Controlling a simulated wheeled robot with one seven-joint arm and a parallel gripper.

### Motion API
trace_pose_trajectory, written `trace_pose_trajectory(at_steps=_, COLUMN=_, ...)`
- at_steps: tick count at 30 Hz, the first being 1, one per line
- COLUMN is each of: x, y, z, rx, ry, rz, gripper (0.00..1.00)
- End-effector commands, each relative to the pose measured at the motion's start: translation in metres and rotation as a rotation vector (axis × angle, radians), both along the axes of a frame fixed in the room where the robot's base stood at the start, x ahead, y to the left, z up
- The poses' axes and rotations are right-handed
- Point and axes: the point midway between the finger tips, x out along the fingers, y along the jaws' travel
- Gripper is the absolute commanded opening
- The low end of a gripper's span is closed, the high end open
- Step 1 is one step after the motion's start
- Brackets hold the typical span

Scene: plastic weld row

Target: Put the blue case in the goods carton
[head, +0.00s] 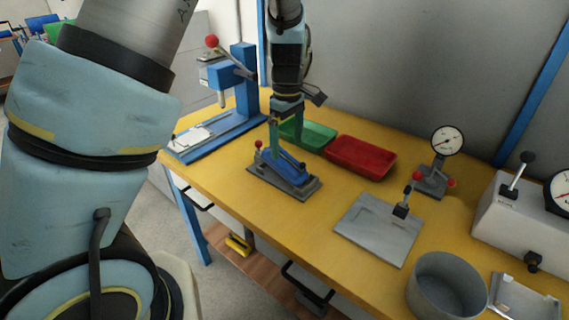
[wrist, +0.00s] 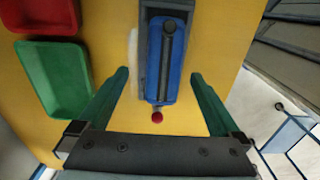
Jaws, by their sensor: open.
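The blue case (head: 291,167) lies on a dark grey clamp fixture (head: 263,179) on the yellow bench, under my gripper. In the wrist view the blue case (wrist: 169,60) has a dark bar running along its top, and a red knob (wrist: 157,117) stands at its near end. My gripper (head: 287,145) points down just above the fixture. In the wrist view my gripper (wrist: 159,74) is open, with one green finger on each side of the case and visible gaps. Nothing is held. I cannot make out a goods carton in either view.
A green tray (head: 317,134) and a red tray (head: 362,157) stand behind the fixture. A blue press (head: 245,85) is to the left. A grey plate fixture (head: 376,230), a dial gauge (head: 447,139) and a round grey tub (head: 446,287) are to the right.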

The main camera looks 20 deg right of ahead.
Motion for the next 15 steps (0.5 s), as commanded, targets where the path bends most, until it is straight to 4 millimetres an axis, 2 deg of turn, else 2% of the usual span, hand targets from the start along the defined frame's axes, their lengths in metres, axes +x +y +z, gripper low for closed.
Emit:
trace_pose_trajectory(at_steps=5, x=-0.001, y=0.005, z=-0.017, rx=0.004, ry=0.003, rz=0.002, gripper=1.0)
trace_pose_trajectory(at_steps=10, x=-0.002, y=0.008, z=-0.043, rx=0.003, ry=0.003, rz=0.003, gripper=1.0)
trace_pose_trajectory(at_steps=15, x=-0.002, y=0.007, z=-0.053, rx=0.001, ry=0.0, rz=0.001, gripper=1.0)
